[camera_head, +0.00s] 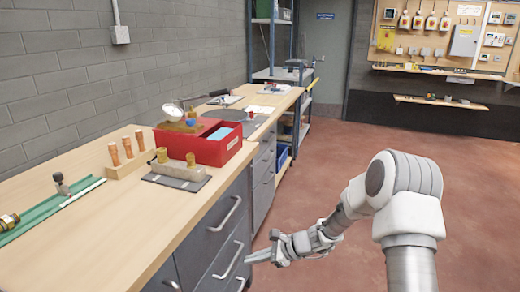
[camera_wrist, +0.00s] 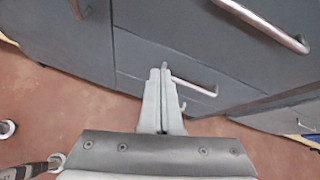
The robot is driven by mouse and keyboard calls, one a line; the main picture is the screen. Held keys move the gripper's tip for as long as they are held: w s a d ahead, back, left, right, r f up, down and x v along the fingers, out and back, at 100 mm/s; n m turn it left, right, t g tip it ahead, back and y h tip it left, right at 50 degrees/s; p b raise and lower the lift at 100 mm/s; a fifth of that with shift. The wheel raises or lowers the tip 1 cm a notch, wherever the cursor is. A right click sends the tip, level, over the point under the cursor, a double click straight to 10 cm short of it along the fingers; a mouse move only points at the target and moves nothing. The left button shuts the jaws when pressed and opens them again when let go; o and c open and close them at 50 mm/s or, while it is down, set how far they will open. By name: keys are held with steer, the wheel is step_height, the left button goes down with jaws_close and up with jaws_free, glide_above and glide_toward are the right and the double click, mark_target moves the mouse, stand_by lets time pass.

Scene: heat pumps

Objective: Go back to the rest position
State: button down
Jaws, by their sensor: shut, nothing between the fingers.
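My gripper (camera_head: 262,256) is shut and empty. It hangs low in front of the grey drawer cabinet (camera_head: 205,238), below the level of the worktop. In the wrist view my gripper (camera_wrist: 159,80) shows its two fingers together, with drawer fronts and metal handles (camera_wrist: 190,80) beyond them. I cannot tell whether the fingertips touch a drawer handle. My arm reaches in from the right of the head view, bent at the elbow.
The wooden worktop (camera_head: 85,245) holds a red box (camera_head: 215,147), a wooden block with copper fittings (camera_head: 128,160) and a green rail (camera_head: 45,212). Shelving (camera_head: 272,40) stands behind. The red-brown floor (camera_head: 330,170) is clear to the right.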

steer(key=s+d+r+n+h, duration=0.2)
steer(key=s+r+n, duration=0.35)
steer(key=r, duration=0.35)
steer(key=s+d+r+n+h, duration=0.25)
steer(key=s+r+n, duration=0.25)
steer(key=s+r, duration=0.3)
steer(key=s+d+r+n+t+h, duration=0.1)
steer(key=s+d+r+n+h, duration=0.25)
steer(key=s+d+r, duration=0.35)
steer(key=s+d+r+n+t+h, duration=0.25)
steer(key=s+d+r+n, duration=0.2)
steer(key=s, duration=0.55)
step_height(320, 180, up, 18)
steer(key=p, duration=1.9)
steer(key=shift+d+g, duration=0.15)
steer(key=shift+g, duration=0.2)
steer(key=shift+w, duration=0.1)
